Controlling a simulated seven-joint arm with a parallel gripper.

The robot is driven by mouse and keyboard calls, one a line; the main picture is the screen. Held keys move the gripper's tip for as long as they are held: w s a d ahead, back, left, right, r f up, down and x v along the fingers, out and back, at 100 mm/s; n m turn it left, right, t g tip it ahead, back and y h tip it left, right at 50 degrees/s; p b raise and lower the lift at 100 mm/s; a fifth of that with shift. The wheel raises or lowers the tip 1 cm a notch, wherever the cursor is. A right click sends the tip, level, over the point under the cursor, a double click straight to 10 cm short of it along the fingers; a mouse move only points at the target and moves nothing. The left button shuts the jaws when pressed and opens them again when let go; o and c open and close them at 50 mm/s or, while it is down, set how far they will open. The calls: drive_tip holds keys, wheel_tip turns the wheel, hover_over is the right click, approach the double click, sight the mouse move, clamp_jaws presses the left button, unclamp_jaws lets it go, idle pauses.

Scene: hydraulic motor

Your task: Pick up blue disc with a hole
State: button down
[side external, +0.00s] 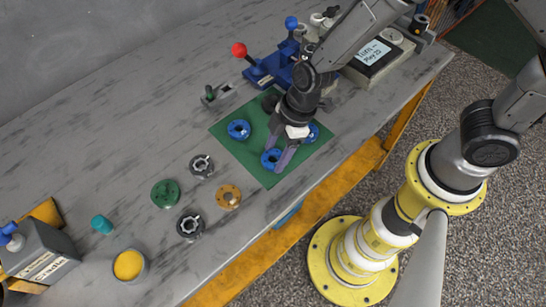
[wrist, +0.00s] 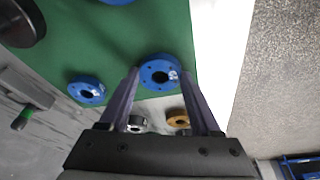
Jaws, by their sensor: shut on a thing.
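Several blue discs with holes are on a green mat (side external: 235,146). One blue disc (side external: 269,158) is at my gripper (side external: 281,160), near the mat's front corner. In the wrist view this blue disc (wrist: 160,72) sits between the tips of my gripper (wrist: 160,82), which is shut on it. I cannot tell whether the disc is lifted off the mat. A second blue disc (side external: 238,129) lies to the left on the mat and also shows in the wrist view (wrist: 87,90). A third blue disc (side external: 312,133) is partly hidden behind my gripper.
Left of the mat lie dark ringed parts (side external: 201,166), a green disc (side external: 165,193) and an orange disc (side external: 228,196). A blue fixture with a red-knobbed lever (side external: 239,50) stands behind the mat. A yellow-filled cup (side external: 129,265) is at the front left. The table's front edge is close by.

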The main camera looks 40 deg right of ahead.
drive_tip(key=shift+r, duration=0.1)
drive_tip(key=shift+r, duration=0.4)
wheel_tip(320, 180, up, 2)
drive_tip(key=shift+r, duration=0.1)
drive_tip(key=s+d+r, duration=0.8)
drive_tip(key=s+r, duration=0.2)
drive_tip(key=s, duration=0.1)
drive_tip(key=shift+s, duration=0.2)
drive_tip(key=shift+r, duration=0.15)
drive_tip(key=shift+r, duration=0.6)
